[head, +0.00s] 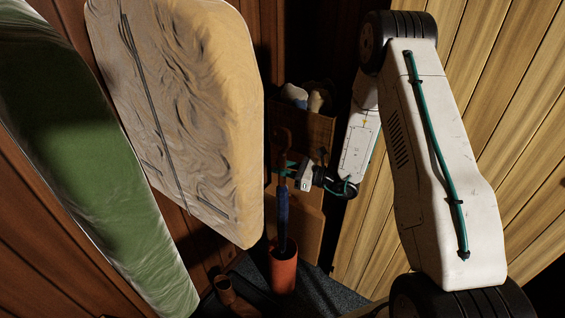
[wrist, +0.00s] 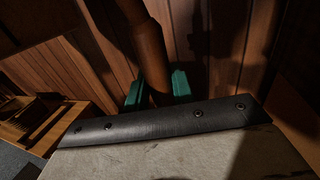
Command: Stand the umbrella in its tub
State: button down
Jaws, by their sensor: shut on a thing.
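The umbrella (head: 283,212) has a blue furled canopy and a brown wooden handle. It hangs nearly upright, with its lower end at the mouth of the orange-red tub (head: 283,274) on the floor. The tip seems to be inside the rim, but its depth and whether it touches bottom are hidden. My gripper (head: 283,172) is shut on the umbrella around its handle. In the wrist view, the teal fingers of my gripper (wrist: 157,90) stand on both sides of the brown shaft of the umbrella (wrist: 148,50). The tub is not visible there.
A cream board (head: 190,95) and a green board (head: 90,170) lean on the left wall. Brown boots (head: 226,292) stand left of the tub. A wooden cabinet or crate (head: 308,128) with pale items on top stands behind. Dark floor (head: 325,292) is free to the right.

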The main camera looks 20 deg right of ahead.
jog(key=shift+f, duration=6.7)
jog(key=c, duration=1.1)
grip_release()
send_near(283, 196)
jog(key=w+f, duration=0.1)
jog(key=w+a+f, duration=0.1)
jog(key=w, duration=0.1)
jog(key=shift+w+f, duration=0.15)
